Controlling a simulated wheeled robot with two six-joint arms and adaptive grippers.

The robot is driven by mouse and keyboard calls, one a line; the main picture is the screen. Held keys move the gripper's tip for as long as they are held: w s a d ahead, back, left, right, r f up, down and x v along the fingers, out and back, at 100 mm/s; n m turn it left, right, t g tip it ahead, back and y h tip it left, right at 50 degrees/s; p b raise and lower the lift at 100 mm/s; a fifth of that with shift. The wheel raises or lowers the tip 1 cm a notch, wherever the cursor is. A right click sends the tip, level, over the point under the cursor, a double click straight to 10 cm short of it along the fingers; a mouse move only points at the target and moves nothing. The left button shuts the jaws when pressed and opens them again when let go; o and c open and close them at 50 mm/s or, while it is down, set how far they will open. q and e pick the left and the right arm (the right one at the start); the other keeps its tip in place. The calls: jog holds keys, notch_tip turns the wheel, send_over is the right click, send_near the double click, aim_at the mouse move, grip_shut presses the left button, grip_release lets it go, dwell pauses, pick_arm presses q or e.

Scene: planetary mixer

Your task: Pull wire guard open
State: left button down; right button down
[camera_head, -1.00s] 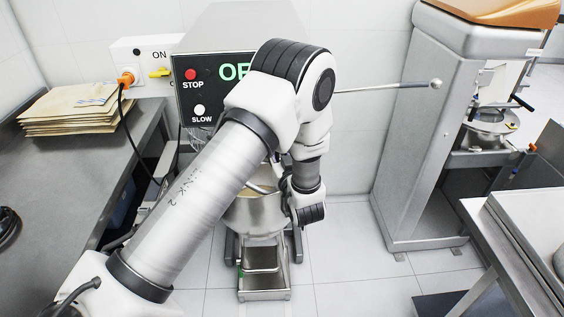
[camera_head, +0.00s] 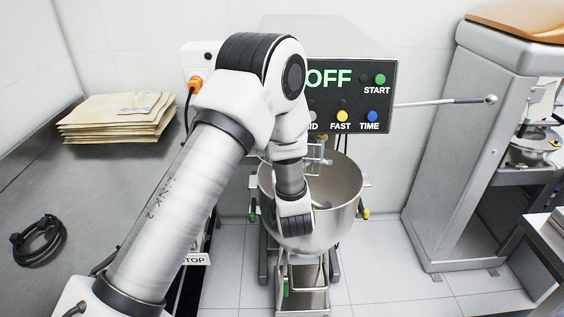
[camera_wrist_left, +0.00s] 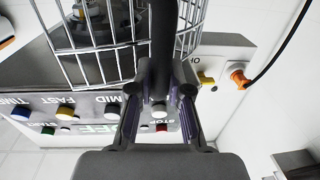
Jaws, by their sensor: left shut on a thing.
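The planetary mixer stands against the back wall, with its steel bowl (camera_head: 340,200) below a black control panel (camera_head: 380,104) reading OFF. The wire guard (camera_head: 318,155) shows in part above the bowl, mostly behind my left arm. In the left wrist view the guard (camera_wrist_left: 95,68) is a cage of metal wires at the top. My left gripper (camera_wrist_left: 161,92) is shut on a dark upright bar (camera_wrist_left: 163,35) in front of the wires, which looks like the guard's handle. In the head view my arm hides the fingers. My right gripper is not in view.
A metal lever (camera_head: 440,101) and a tall grey machine (camera_head: 455,170) stand at right.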

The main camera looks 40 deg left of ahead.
pick_arm(q)
jog(key=shift+a, duration=0.1)
dwell(0.3)
jog(key=c, duration=1.1)
grip_release()
jog(key=shift+f, duration=0.1)
jog(key=shift+w, duration=0.1)
jog(key=v, duration=1.2)
jog(key=shift+a, duration=0.15)
